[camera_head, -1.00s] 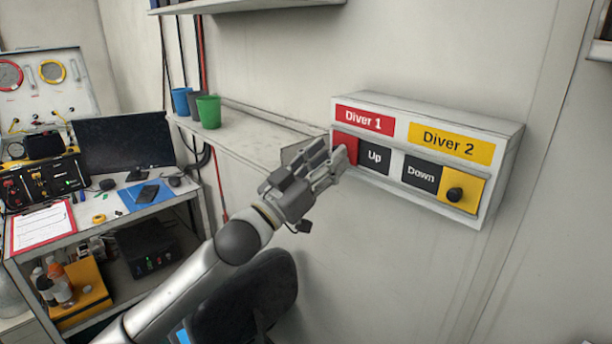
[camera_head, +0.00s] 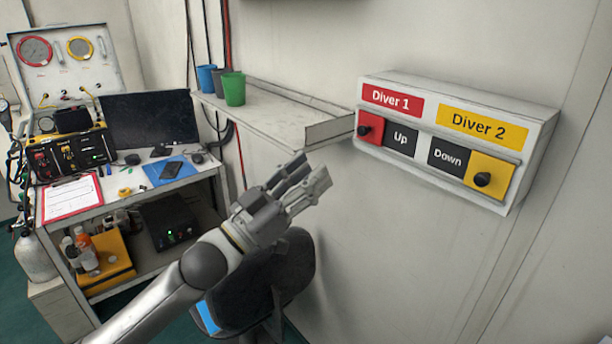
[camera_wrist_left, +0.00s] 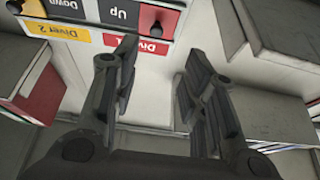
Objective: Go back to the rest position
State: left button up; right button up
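My left gripper (camera_head: 306,180) is in mid-air left of and below the diver panel (camera_head: 545,150), touching nothing. In the left wrist view its two fingers (camera_wrist_left: 158,75) stand apart with nothing between them. The white panel has a red Diver 1 slider with a black knob (camera_head: 365,129) at the left, beside the "Up" label. A yellow Diver 2 slider (camera_head: 490,180) is at the right, beside the "Down" label. The panel also shows upside down at the top of the left wrist view (camera_wrist_left: 90,35). My right gripper is not in view.
A wall shelf (camera_head: 280,115) with blue, dark and green cups (camera_head: 234,90) is just behind my left gripper. A chair (camera_head: 265,285) stands below it. A desk with a monitor (camera_head: 150,118) and a clipboard (camera_head: 70,198) is at the left. The wall below the panel is clear.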

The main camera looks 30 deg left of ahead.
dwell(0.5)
